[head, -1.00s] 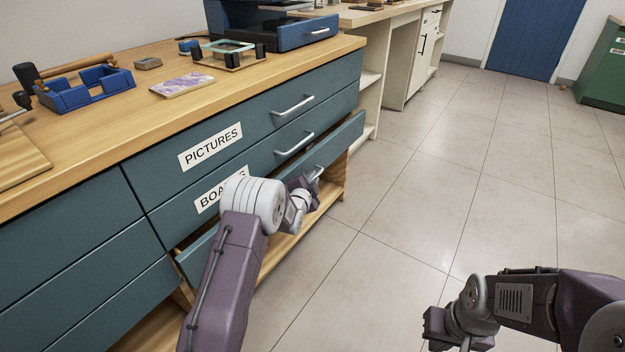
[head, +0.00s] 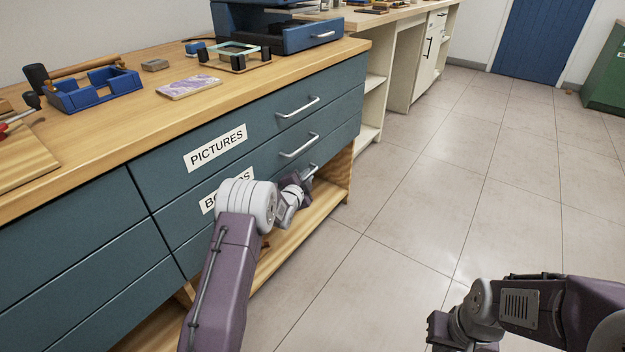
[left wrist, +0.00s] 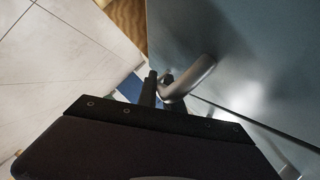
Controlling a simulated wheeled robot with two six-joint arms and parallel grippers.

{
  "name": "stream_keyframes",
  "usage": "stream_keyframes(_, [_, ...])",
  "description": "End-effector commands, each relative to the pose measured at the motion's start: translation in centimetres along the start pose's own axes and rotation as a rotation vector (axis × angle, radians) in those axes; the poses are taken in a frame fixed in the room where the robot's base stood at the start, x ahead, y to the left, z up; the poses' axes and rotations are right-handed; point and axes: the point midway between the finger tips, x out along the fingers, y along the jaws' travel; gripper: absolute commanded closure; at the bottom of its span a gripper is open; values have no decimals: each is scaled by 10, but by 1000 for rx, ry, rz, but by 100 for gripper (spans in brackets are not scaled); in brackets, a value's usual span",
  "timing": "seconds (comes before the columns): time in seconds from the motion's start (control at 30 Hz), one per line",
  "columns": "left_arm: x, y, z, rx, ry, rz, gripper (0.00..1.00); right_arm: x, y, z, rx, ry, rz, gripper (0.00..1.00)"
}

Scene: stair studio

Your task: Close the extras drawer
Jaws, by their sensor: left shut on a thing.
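The lowest drawer (head: 340,142) of the blue-green cabinet sits under the drawers labelled PICTURES and BOARDS; its own label is hidden behind my left arm. Its front looks flush, or nearly so, with the fronts above. My left gripper (head: 305,180) is shut on its metal handle (head: 313,169). In the left wrist view, my left fingers (left wrist: 158,90) are at the curved handle (left wrist: 192,77), close to the drawer front (left wrist: 235,60). My right gripper (head: 436,330) hangs over the floor at the lower right, away from the cabinet; its jaws are not clear.
The wooden top (head: 120,125) holds a blue holder (head: 95,92), a purple patterned tile (head: 190,87) and a glass-topped stand (head: 238,56). An open lower shelf (head: 300,225) runs below the drawers. The tiled floor (head: 480,190) to the right is clear.

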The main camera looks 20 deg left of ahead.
Motion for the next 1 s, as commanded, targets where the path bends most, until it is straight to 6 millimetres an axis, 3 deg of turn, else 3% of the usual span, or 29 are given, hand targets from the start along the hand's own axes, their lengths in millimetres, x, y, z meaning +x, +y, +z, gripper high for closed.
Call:
stream_keyframes(0.2, [0, -4, 3, 0, -5, -8, 100, 0, 0, 0, 0, 0, 0, 100])
stream_keyframes(0.23, [0, -4, 3, 0, -5, -8, 84, 0, 0, 0, 0, 0, 0, 100])
stream_keyframes(0.27, [0, -4, 3, 0, -5, -8, 80, 0, 0, 0, 0, 0, 0, 100])
stream_keyframes(0.57, [-3, -5, 2, -1, -5, -7, 80, -3, 0, 0, 0, 0, 0, 100])
stream_keyframes(0.87, [-48, -6, 0, 0, -5, -4, 80, -26, 0, -3, 0, 0, 0, 100])
stream_keyframes(0.9, [-50, 1, 4, 1, -3, -8, 80, -10, 0, -1, 0, 1, 0, 100])
stream_keyframes(1.0, [-61, 2, 5, 1, -2, -9, 80, 8, 0, 1, 0, -1, 0, 100])
